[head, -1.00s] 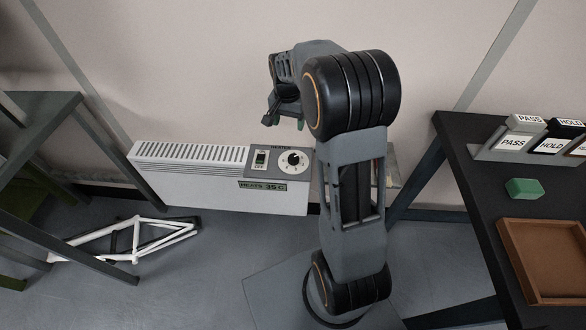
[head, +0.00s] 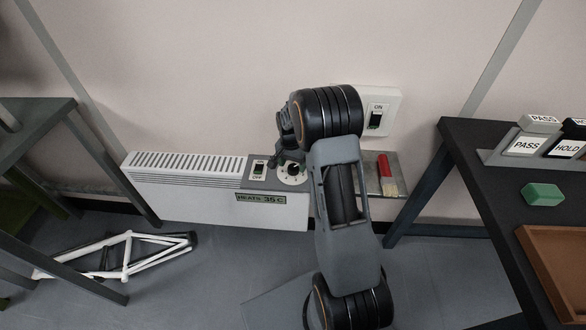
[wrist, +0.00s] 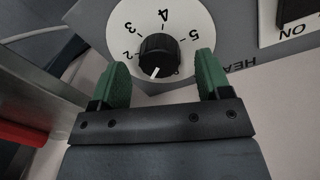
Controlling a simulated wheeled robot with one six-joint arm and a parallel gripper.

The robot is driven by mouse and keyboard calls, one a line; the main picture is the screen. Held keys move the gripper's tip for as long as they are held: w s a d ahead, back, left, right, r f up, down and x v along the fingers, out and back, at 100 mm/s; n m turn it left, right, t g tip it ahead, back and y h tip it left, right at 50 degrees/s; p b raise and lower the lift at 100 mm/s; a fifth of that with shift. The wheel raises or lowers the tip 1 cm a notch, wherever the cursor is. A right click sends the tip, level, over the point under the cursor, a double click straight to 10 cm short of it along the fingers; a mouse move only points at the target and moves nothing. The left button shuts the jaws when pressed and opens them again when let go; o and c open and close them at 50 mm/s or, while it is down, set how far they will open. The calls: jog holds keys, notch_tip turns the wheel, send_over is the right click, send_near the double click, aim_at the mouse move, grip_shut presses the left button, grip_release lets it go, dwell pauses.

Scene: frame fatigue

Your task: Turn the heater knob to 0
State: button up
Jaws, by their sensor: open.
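The heater (head: 190,205) is a long white panel low on the wall, with a grey control plate at its right end. Its black knob (wrist: 158,52) sits on a round white dial (wrist: 190,20); it also shows in the head view (head: 292,169). The dial reads 2 to 5 upside down in the wrist view; the rest is not legible. The knob's white pointer faces the picture's bottom, slightly left. My gripper (wrist: 162,62) is open, its green-padded fingers on either side of the knob with gaps showing. Whether the fingertips reach knob depth is unclear.
A wall switch (head: 376,119) marked ON and a shelf with a red-handled brush (head: 385,173) are to the right. A dark table (head: 470,150) stands right; a white bike frame (head: 125,258) lies on the floor left.

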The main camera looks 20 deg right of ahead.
jog(key=shift+f, duration=0.8)
jog(key=shift+c, duration=0.4)
jog(key=c, duration=0.8)
jog(key=shift+c, duration=0.2)
jog(key=shift+n, duration=0.3)
jog(key=n+p, duration=0.1)
jog(key=n, duration=0.3)
jog(key=shift+s+r+p, duration=0.1)
jog(key=shift+p, duration=0.2)
jog(key=shift+n+p, duration=0.7)
jog(key=shift+n, duration=2.4)
